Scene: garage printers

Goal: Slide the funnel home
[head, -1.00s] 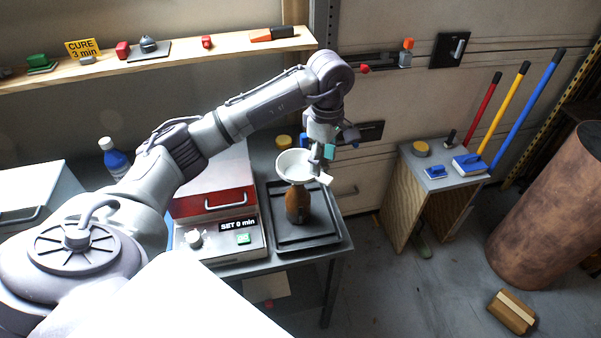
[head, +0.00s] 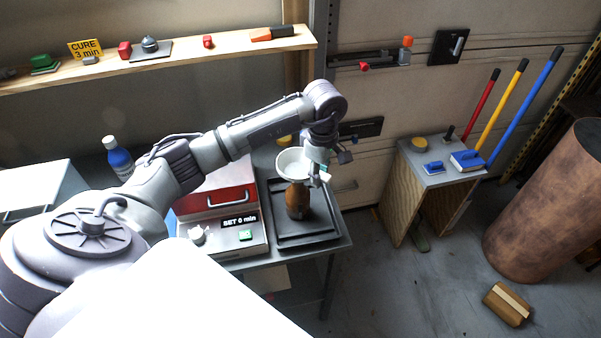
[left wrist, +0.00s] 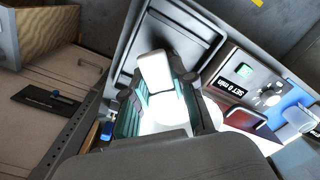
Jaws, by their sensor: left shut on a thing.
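A white funnel (head: 291,164) sits upright over a brown bottle (head: 296,203) in the head view. The bottle stands on a dark tray (head: 327,232) on the bench. My left gripper (head: 318,176) is at the funnel's right side and is shut on it. In the left wrist view, teal finger pads flank the bright white funnel (left wrist: 167,108); the left gripper (left wrist: 158,112) hides part of it. The spout and the bottle's mouth are hidden, so I cannot tell how far the spout is inside. My right gripper is not in view.
A press with a red front (head: 217,199) and a "SET 0 min" display (head: 239,221) stands left of the tray. A blue bottle (head: 119,160) is behind my arm. A small stand (head: 427,170) is at the right, with a gap of floor between.

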